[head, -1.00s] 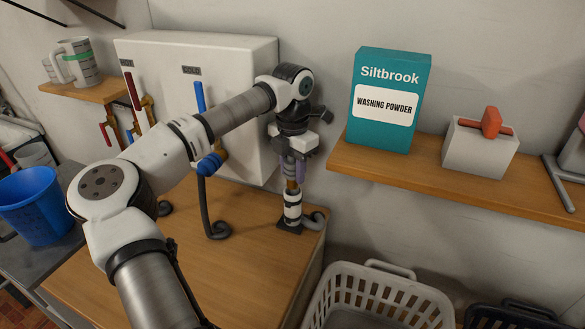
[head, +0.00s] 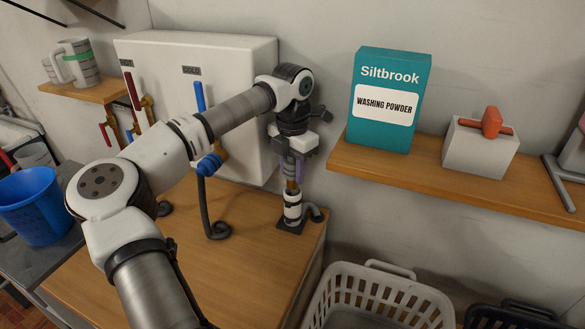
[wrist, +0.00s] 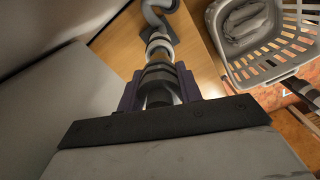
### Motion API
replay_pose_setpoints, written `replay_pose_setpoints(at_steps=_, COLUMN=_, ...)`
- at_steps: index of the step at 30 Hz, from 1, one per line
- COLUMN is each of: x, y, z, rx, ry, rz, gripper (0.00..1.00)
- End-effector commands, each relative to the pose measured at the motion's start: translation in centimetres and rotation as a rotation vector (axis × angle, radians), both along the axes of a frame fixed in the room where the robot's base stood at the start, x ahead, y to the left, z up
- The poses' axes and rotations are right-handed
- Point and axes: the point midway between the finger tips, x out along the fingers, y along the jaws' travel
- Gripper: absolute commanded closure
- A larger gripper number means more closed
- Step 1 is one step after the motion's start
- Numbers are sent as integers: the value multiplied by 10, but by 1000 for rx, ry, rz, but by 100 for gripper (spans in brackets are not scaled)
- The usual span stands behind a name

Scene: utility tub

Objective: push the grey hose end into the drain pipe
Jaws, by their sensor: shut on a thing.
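My gripper (head: 292,172) points straight down above the counter, its purple fingers shut on the grey hose end (wrist: 158,80). In the wrist view, the hose end sits between the fingers, with pale and dark bands. The upright drain pipe (head: 292,208), white with dark bands, stands on a dark base directly below my gripper; it also shows in the wrist view (wrist: 159,44). A brownish section (head: 291,186) shows between the fingers and the pipe's top. The hose end appears lined up with the pipe, but I cannot tell whether it is inside the mouth.
A grey bent tube (head: 315,213) lies beside the pipe's base. A dark hose (head: 207,215) hangs under the blue tap on the left. The white panel (head: 240,80) stands close behind my arm. A shelf (head: 450,170) and laundry basket (head: 380,300) are right. The front counter is clear.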

Motion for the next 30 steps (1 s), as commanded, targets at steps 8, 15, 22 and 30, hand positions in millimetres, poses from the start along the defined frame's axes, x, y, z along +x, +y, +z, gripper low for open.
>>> replay_pose_setpoints(at_steps=8, x=0, y=0, z=-3, rx=0, ry=0, rz=0, gripper=85)
replay_pose_setpoints(at_steps=15, x=0, y=0, z=-9, rx=0, ry=0, rz=0, gripper=85)
replay_pose_setpoints(at_steps=22, x=0, y=0, z=-15, rx=0, ry=0, rz=0, gripper=85)
replay_pose_setpoints(at_steps=30, x=0, y=0, z=-22, rx=0, ry=0, rz=0, gripper=85)
